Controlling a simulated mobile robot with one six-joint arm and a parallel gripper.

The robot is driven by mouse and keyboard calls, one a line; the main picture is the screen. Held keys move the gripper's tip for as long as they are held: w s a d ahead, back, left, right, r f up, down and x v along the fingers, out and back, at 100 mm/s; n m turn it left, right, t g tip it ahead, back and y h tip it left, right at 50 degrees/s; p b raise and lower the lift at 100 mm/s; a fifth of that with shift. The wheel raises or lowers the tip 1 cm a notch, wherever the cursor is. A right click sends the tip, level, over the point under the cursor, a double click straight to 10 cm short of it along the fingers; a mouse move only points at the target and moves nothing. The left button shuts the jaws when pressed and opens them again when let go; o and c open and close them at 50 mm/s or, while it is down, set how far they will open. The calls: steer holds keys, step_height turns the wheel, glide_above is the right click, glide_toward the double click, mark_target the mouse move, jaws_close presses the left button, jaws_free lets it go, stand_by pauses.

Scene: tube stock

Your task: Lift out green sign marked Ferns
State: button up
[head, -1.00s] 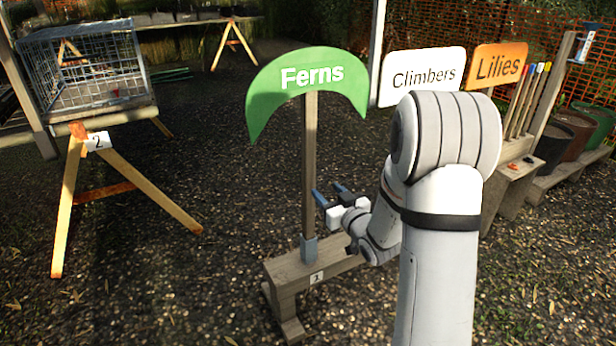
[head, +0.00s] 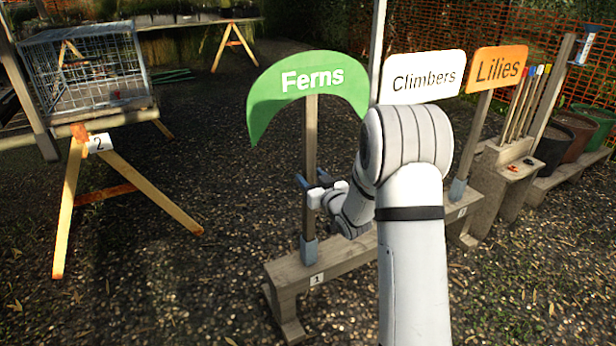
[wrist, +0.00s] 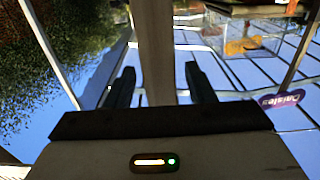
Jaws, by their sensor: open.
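The green crescent sign marked Ferns (head: 268,93) stands upright on a wooden post (head: 309,215). The post's foot sits in a grey metal socket (head: 309,250) at the left end of a low wooden stand (head: 340,262), beside a tag marked 1. My gripper (head: 313,180) is open at mid-height on the post, with one finger on each side. In the wrist view the post (wrist: 156,45) runs between the two open fingers (wrist: 160,88). Whether either finger touches the post, I cannot tell.
The white Climbers sign (head: 422,75) and orange Lilies sign (head: 497,68) stand to the right; my arm hides the Climbers post. A wire cage (head: 85,70) rests on a trestle marked 2 at left. Gravel between is clear.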

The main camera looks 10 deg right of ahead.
mark_target(312, 137)
steer(key=shift+r, duration=0.1)
steer(key=c, duration=1)
steer(key=shift+r, duration=0.15)
steer(key=shift+c, duration=0.2)
steer(key=shift+r+p, duration=3.1)
steer(key=shift+r, duration=3.05)
